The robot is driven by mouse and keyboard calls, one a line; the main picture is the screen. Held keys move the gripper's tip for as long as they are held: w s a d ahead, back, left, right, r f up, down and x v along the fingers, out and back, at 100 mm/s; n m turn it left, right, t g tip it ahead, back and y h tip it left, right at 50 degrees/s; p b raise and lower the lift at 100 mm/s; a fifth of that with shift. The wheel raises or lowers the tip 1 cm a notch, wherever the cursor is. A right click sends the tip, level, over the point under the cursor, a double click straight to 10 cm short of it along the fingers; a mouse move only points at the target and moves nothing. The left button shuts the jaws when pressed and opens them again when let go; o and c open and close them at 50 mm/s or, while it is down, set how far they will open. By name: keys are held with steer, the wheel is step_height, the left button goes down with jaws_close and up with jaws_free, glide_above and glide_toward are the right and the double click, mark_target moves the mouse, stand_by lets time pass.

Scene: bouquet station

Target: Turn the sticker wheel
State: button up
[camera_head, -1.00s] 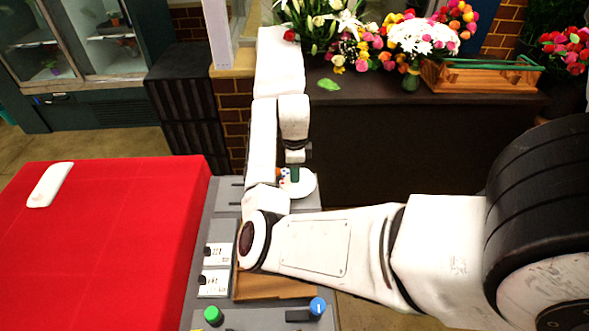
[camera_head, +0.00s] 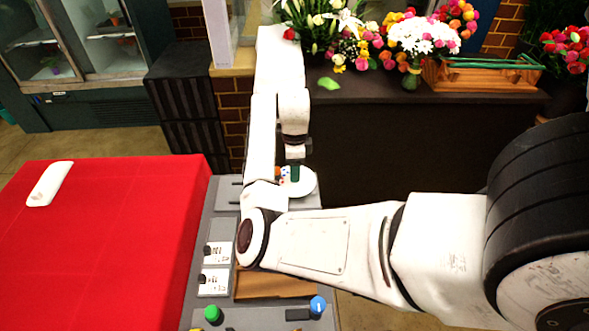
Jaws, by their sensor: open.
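The sticker wheel (camera_head: 305,187) is a white disc with small coloured patches at the far end of the grey panel. My arm covers part of its left side. My gripper (camera_head: 294,170) is at the end of my arm, just over the wheel, with a dark green part showing there. The gripper is open. Its fingertips are small in this view, and I cannot tell whether they touch the wheel.
The grey panel (camera_head: 187,316) carries a green knob (camera_head: 212,313), a blue knob (camera_head: 318,305), white labelled switches (camera_head: 214,282) and a wooden tray (camera_head: 272,285). A red-covered table (camera_head: 100,245) lies left. A dark counter (camera_head: 420,140) with flowers stands behind.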

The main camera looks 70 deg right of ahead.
step_height(320, 180, up, 10)
steer(key=b, duration=0.1)
steer(key=shift+f, duration=0.15)
stand_by(0.6)
